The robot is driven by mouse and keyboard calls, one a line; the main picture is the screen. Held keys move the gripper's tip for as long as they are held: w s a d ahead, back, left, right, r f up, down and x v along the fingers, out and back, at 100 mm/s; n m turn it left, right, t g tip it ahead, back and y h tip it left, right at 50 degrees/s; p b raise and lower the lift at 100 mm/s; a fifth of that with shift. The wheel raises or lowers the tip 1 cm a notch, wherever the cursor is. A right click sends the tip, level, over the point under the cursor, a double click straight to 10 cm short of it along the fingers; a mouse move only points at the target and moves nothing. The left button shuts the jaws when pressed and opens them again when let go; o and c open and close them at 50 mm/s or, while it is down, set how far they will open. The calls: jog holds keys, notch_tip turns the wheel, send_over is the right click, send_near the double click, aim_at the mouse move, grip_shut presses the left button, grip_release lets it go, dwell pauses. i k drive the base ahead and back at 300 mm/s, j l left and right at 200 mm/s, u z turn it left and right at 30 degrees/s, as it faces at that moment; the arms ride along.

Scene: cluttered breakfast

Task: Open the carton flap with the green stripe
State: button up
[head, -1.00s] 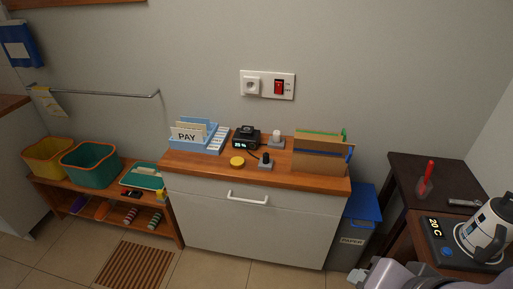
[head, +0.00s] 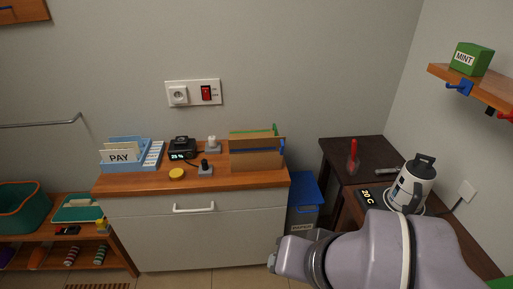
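A brown cardboard carton (head: 256,157) stands on the right end of the wooden cabinet top. A green strip (head: 252,133) runs along its upper back edge, and a blue strip (head: 282,147) shows at its right side. The flaps are small in this view, and I cannot tell exactly how each one lies. The carton's inside is hidden. My arm reaches in from the bottom right, ending in a small pale tip (head: 272,262) low in front of the cabinet. The tip is apart from the carton. I cannot make out its fingers or anything held.
Left of the carton on the cabinet top (head: 225,181) are a blue letter holder (head: 130,167), a black display device (head: 180,145), a yellow disc (head: 177,174) and small grey-based knobs (head: 205,168).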

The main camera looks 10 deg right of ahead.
aim_at(271, 133)
jog(key=i+l, duration=0.15)
jog(key=i, duration=0.45)
jog(key=i+l+z, duration=0.1)
jog(key=i, duration=0.5)
